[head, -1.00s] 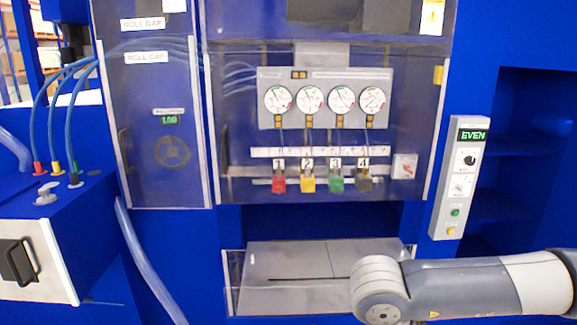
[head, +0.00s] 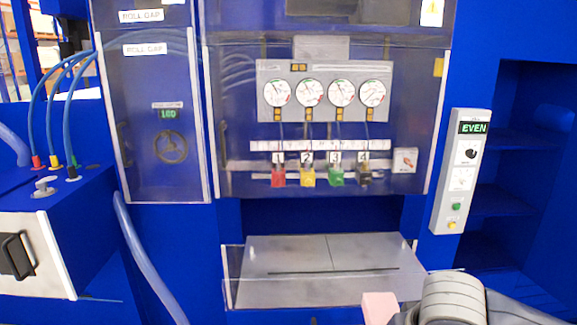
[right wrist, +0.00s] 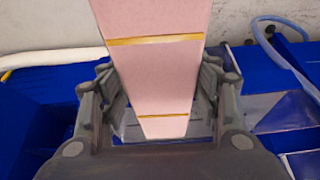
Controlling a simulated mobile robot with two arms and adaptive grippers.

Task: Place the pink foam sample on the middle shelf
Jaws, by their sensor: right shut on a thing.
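The pink foam sample (head: 378,307) shows as a small pale pink block at the bottom edge of the head view, beside my right arm. In the right wrist view the foam sample (right wrist: 150,85) is a long pink piece with two yellow bands. My right gripper (right wrist: 157,75) is shut on it, with a finger on each side. The shelves are in a blue recess at the right of the head view. The middle shelf (head: 505,202) looks bare where it shows. My left gripper is not in view.
A grey control box (head: 461,171) reading EVEN stands just left of the shelf recess. A clear-fronted tray (head: 320,290) juts out below the gauge panel (head: 324,90). A blue box with hoses (head: 60,225) is at the left.

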